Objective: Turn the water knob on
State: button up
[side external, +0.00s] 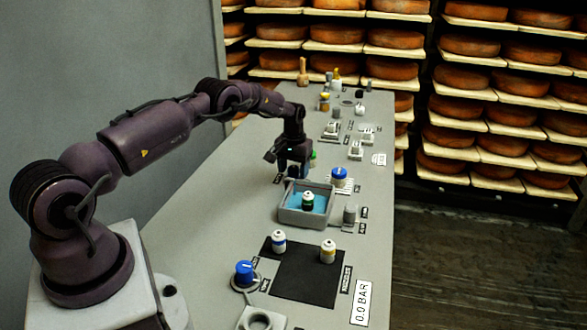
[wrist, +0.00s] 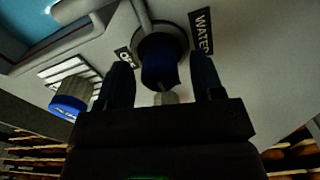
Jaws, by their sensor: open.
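The water knob (wrist: 158,64) is dark blue and round, on a grey base beside a "WATER" label (wrist: 202,30) in the wrist view. My gripper (wrist: 162,68) is open, with one finger on each side of the knob. I cannot tell whether the fingers touch it. In the side view my gripper (side external: 291,176) points down at the panel (side external: 200,225), just behind the basin, and largely hides the knob. An "OFF" label (wrist: 125,57) sits left of the knob in the wrist view.
The basin (side external: 282,217) holds blue liquid and a green-banded bottle (side external: 308,200). A blue-topped dial (side external: 339,176) stands right of my gripper; it also shows in the wrist view (wrist: 68,106). Two bottles stand on a black mat (side external: 305,285). Cheese shelves (side external: 480,110) line the back.

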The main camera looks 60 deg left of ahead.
aim_at(294, 167)
notch_tip(294, 167, up, 13)
dwell(0.5)
jog(key=shift+a, duration=0.1)
jog(key=s+d+r+m+t, duration=0.2)
jog(key=s+d+r+m, duration=0.1)
jog(key=s+d+r, duration=0.7)
jog(key=s+d+r+m+t, duration=0.3)
jog(key=s+d+r, duration=0.7)
jog(key=s+d, duration=0.7)
jog(key=shift+s+d+m+t, duration=0.3)
jog(key=shift+s+d+m, duration=0.15)
jog(key=shift+s, duration=1.4)
